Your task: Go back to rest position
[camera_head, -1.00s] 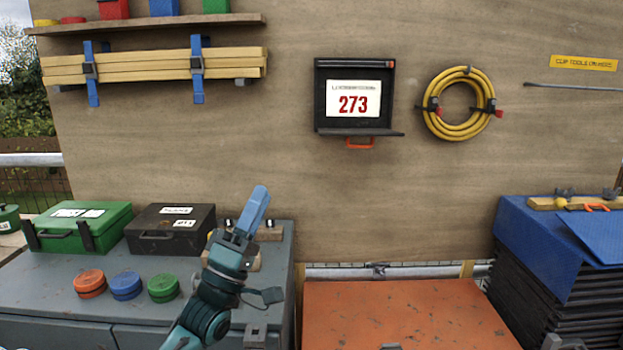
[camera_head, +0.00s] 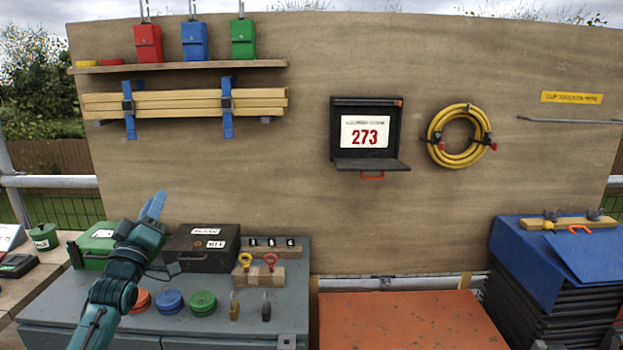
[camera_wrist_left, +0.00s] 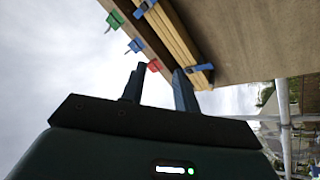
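My left gripper (camera_head: 153,206) is raised on the left of the head view, pointing up, in front of the green case (camera_head: 98,238) and left of the black case (camera_head: 202,250). In the left wrist view, my left gripper (camera_wrist_left: 159,88) shows two dark fingers apart with nothing between them, against the sky. My right gripper is not in view.
A grey cabinet (camera_head: 262,318) bears coloured discs and small locks. An orange-red surface (camera_head: 410,322) lies in the middle. A stack under a blue cover (camera_head: 520,250) stands right. A wooden board (camera_head: 450,220) rises behind, with a shelf (camera_head: 180,66), strapped battens and a yellow hose coil (camera_head: 458,135).

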